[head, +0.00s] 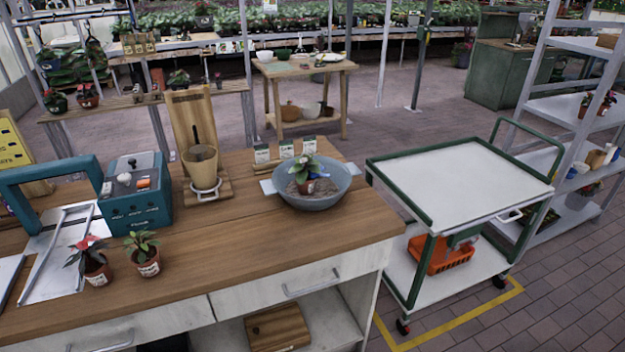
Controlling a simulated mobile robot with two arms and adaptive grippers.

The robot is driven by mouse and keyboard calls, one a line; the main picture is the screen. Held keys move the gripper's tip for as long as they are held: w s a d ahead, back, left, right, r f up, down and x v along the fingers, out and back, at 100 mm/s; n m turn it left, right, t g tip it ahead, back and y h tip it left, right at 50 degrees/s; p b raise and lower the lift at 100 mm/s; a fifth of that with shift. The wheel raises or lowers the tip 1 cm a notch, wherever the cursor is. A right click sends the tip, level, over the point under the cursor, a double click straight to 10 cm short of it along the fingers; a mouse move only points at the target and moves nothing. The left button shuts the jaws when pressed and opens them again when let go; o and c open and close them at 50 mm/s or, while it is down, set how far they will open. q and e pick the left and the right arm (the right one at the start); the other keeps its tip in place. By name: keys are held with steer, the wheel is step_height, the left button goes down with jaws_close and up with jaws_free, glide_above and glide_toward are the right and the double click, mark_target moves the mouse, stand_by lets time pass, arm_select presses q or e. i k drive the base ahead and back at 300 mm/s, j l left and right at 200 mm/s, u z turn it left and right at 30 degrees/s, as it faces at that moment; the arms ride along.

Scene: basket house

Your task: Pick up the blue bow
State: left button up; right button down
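No blue bow can be made out for certain. A small blue patch (317,172) shows beside the potted plant (304,176) in the grey-blue round basin (312,199), too small to identify. The basin has two side handles and stands near the right end of the wooden counter (230,246). The plant partly hides the basin's inside. Neither of my grippers is in view.
Two potted plants (149,263) (97,270), a teal box (136,193) and a wooden stand with a tan pot (201,167) are on the counter. A green-framed trolley (460,180) stands right, its top empty. The counter's front middle is clear.

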mark_target(311, 174)
steer(key=i+l, duration=0.5)
steer(key=l, duration=0.25)
steer(key=i+l+u, duration=0.1)
steer(key=u, duration=0.3)
steer(key=i+l+u, duration=0.1)
steer(key=l+u, duration=0.55)
steer(key=u, duration=0.15)
